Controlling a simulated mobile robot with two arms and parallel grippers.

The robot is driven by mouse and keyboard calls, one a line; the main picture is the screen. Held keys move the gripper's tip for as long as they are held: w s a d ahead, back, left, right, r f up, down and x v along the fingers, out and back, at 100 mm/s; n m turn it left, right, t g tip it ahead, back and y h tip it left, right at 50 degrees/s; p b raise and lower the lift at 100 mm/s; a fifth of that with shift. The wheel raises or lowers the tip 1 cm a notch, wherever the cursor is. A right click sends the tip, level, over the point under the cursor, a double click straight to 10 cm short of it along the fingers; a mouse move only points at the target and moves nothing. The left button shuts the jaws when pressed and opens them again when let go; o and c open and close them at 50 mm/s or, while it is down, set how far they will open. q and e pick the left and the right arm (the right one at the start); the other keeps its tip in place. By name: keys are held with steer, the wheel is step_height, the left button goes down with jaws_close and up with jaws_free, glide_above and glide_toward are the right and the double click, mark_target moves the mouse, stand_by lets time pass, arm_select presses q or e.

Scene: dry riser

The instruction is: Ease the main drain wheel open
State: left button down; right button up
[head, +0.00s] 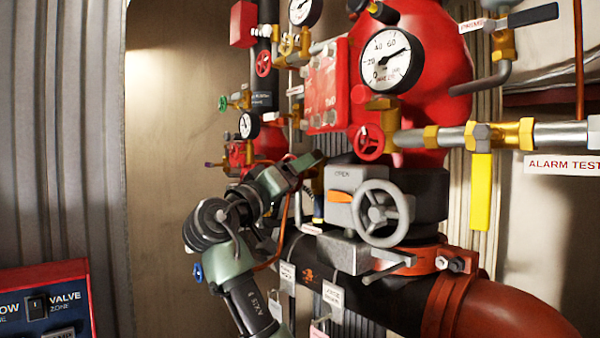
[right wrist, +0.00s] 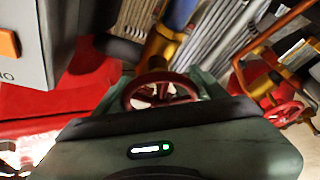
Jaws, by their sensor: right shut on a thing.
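A dark red handwheel (right wrist: 160,92) sits between the two green fingers of my right gripper (right wrist: 158,88) in the right wrist view. The fingers are shut on its rim, one at each side. Yellow brass valve parts show just behind the wheel. In the head view my right gripper (head: 302,168) is left of the grey valve box, and it mostly hides the wheel it holds. How far the wheel is turned cannot be told. My left gripper is not in view.
A grey handwheel (head: 383,213) on a grey box (head: 343,185) with an orange pointer stands close right of my gripper. A large black pipe (head: 355,285) runs below. Small red wheels, gauges and brass valves crowd above. The wall at left is clear.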

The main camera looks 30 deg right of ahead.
steer(key=shift+f, duration=0.15)
steer(key=o, duration=1.3)
steer(key=shift+o, duration=0.2)
steer(key=b+v, duration=0.3)
steer(key=v, duration=0.4)
steer(key=shift+a, duration=0.4)
